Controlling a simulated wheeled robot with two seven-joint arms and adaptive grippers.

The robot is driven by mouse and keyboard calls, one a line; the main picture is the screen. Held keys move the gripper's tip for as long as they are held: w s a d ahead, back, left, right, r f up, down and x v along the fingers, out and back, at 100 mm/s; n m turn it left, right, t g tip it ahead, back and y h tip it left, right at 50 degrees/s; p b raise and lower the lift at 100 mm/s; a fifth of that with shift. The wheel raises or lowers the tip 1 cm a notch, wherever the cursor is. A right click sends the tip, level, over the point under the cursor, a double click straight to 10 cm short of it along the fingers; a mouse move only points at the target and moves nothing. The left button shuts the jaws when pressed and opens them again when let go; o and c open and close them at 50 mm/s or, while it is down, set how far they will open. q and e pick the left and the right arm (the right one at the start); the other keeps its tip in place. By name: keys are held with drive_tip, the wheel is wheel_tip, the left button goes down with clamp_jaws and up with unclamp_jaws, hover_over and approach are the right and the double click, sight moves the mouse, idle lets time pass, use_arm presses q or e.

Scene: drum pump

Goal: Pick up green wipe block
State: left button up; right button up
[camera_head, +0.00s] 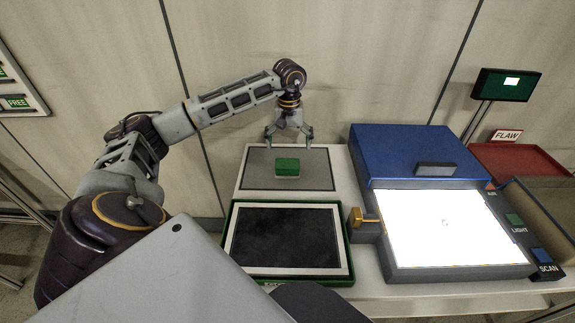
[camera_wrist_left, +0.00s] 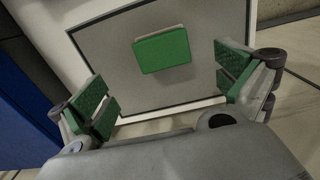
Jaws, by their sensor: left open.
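The green wipe block (camera_head: 287,166) has a green top and a pale lower layer. It lies on a grey mat (camera_head: 316,170) with a dark border, at the back left of the table. My left gripper (camera_head: 288,138) is open above the block, its fingers pointing down and spread apart. In the left wrist view the block (camera_wrist_left: 162,51) lies ahead of the open fingers (camera_wrist_left: 170,90), apart from both green pads. My right gripper is not in view.
A green-rimmed tray (camera_head: 232,225) with a dark panel lies in front of the mat. A blue-lidded scanner (camera_head: 410,150) with a bright plate (camera_head: 445,228) stands to the right. A red tray (camera_head: 520,160) is farther right. The wall is close behind.

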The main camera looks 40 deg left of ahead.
sight(287, 163)
use_arm(q)
drive_tip(key=shift+f, duration=1.9)
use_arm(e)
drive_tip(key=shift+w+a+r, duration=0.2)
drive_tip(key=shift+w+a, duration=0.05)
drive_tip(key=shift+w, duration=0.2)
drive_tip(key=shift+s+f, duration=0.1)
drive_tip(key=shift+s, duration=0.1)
use_arm(q)
drive_tip(key=shift+s+f, duration=0.1)
drive_tip(key=shift+f, duration=0.05)
wheel_tip(287, 163, down, 4)
drive_tip(key=shift+s+a, duration=0.1)
drive_tip(key=shift+s, duration=0.05)
drive_tip(key=shift+f, duration=0.45)
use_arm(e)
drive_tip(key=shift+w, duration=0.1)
use_arm(q)
drive_tip(key=shift+c, duration=0.3)
drive_tip(key=c, duration=1.1)
